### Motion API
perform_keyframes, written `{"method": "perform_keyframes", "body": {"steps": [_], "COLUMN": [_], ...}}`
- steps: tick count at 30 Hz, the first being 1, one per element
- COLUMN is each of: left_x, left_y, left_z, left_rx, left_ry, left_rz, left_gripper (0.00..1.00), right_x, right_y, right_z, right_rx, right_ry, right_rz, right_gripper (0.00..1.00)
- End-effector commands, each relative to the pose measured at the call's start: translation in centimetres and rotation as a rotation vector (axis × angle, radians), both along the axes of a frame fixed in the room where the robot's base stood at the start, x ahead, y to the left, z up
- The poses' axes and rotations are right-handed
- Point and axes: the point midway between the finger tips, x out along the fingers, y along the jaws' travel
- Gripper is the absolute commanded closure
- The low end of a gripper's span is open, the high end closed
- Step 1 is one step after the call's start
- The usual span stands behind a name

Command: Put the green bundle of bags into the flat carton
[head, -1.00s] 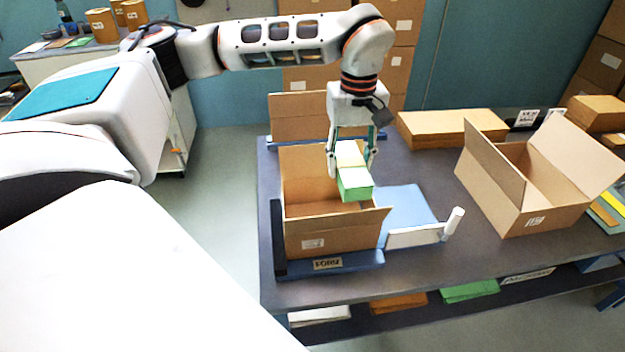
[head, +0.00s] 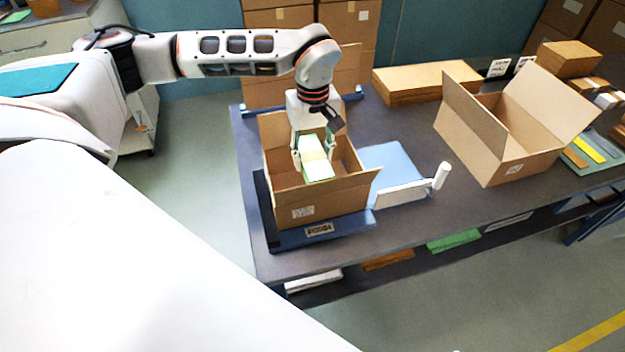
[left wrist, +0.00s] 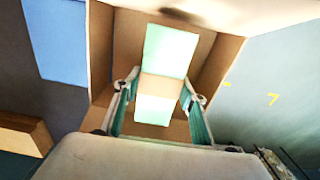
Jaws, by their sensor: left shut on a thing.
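My left gripper (head: 313,158) is shut on the green bundle of bags (head: 318,172), which has a pale band around its middle. The bundle is at the mouth of the open carton on the left (head: 320,204), between its raised flaps; its underside and any gap to the floor are hidden. In the left wrist view the bundle (left wrist: 170,50) lies between the two fingers (left wrist: 160,104), with carton walls on both sides. A wider, lower open carton (head: 512,158) stands on the right of the table and looks empty as far as I see. My right gripper is out of view.
The left carton sits in a dark blue holder (head: 330,230). A light blue pad (head: 392,168) with a white bar (head: 405,196) lies right of it. Flat cardboard (head: 425,82) is stacked behind. Bare table (head: 450,225) shows in front of the right carton.

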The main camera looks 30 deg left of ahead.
Motion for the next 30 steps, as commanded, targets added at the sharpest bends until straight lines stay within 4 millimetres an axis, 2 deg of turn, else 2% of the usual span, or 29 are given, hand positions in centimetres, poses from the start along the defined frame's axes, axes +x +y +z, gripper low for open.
{"method": "perform_keyframes", "body": {"steps": [1,3,6,14,21,30], "left_x": [-0.1,-0.1,0.0,0.0,0.0,0.0], "left_y": [-0.1,0.0,0.0,0.0,0.0,0.0], "left_z": [-1.3,-2.7,-4.2,-5.9,-8.9,-9.1], "left_rx": [-0.001,-0.001,-0.002,0.0,0.0,-0.001], "left_ry": [0.005,0.003,0.001,0.0,0.001,-0.001], "left_rz": [-0.001,0.0,0.0,0.0,0.001,0.0], "left_gripper": [0.84,0.84,0.84,0.84,0.84,0.84], "right_x": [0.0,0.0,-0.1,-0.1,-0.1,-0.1], "right_y": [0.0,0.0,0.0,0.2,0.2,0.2], "right_z": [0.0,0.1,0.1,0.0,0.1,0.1], "right_rx": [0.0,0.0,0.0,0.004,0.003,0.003], "right_ry": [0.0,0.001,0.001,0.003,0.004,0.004], "right_rz": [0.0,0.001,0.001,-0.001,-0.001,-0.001], "right_gripper": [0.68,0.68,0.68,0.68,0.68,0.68]}}
